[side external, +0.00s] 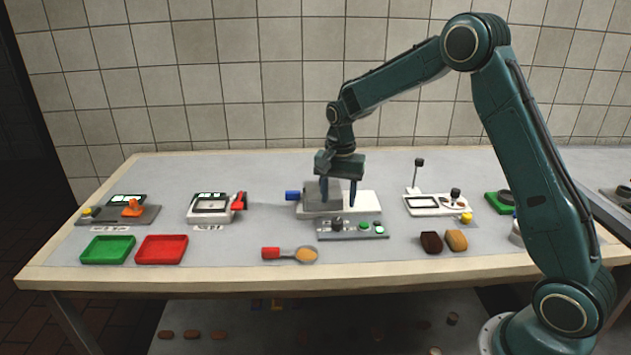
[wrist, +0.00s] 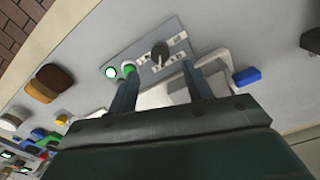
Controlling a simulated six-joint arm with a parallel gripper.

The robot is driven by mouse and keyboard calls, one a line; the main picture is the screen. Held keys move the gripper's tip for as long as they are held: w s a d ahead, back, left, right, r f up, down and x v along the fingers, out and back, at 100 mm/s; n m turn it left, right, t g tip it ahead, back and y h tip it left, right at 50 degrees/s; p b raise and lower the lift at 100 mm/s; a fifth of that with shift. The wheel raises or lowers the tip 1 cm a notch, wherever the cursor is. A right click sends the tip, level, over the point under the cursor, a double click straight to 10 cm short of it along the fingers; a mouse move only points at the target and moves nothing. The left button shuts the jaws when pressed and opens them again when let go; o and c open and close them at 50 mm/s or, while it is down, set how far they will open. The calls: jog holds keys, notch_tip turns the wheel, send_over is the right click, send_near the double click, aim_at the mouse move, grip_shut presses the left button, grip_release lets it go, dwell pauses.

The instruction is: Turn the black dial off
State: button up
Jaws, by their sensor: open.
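The black dial (side external: 337,223) sits on a grey control panel (side external: 325,235) at the front middle of the table. In the wrist view the dial (wrist: 160,50) lies ahead of the fingers, with pale label marks around it. My gripper (side external: 338,196) is open and empty, pointing down above the white machine just behind the panel. In the wrist view its two fingers (wrist: 158,88) are spread apart. Neither finger visibly touches the dial.
A white machine with a blue knob (side external: 292,196) stands directly behind the panel. Dark and tan biscuits (side external: 443,241) lie at right, green (side external: 107,250) and red (side external: 162,250) trays at left. Table is clear between spoon and biscuits.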

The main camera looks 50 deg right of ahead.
aim_at(337, 220)
jog(key=shift+f, duration=3.3)
jog(key=shift+c, duration=0.4)
jog(key=c, duration=0.9)
